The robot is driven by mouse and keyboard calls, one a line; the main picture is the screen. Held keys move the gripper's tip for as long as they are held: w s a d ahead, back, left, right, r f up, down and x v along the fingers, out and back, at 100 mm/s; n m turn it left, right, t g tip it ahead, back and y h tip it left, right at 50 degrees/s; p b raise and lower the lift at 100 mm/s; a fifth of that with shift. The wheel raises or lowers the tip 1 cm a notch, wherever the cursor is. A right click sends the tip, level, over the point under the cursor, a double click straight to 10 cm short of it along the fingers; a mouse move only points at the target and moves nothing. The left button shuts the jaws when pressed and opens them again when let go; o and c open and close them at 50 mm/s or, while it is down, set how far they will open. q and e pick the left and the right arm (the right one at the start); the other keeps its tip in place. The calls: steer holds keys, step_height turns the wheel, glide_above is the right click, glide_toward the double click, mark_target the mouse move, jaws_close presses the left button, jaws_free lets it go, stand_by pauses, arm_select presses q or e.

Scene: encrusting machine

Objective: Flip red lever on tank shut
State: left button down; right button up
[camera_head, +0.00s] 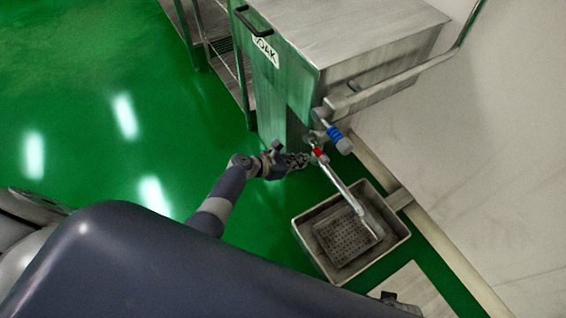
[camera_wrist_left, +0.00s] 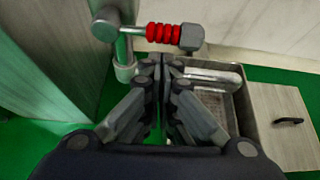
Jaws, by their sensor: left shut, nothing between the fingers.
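The steel tank (camera_head: 370,35) stands at the top of the head view, with a "SOAK" label on its side. The red lever (camera_head: 318,153) is on the pipework at the tank's lower corner. In the left wrist view the red-ribbed lever (camera_wrist_left: 163,33) lies level across the picture, with a grey end cap at right. My left gripper (camera_head: 300,160) is beside the red lever in the head view. In the wrist view its closed fingertips (camera_wrist_left: 165,62) are just below the lever, with nothing between them. Whether they touch it I cannot tell. My right gripper is not in view.
A blue lever (camera_head: 336,135) sits close above the red one. A pipe (camera_head: 345,188) runs down into a steel drain basin (camera_head: 402,238) with a perforated plate. A panel with a black handle (camera_wrist_left: 288,121) is beside the basin. Green floor is open at left.

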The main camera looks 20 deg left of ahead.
arm_select(q)
steer(key=v, duration=0.8)
stand_by(0.5)
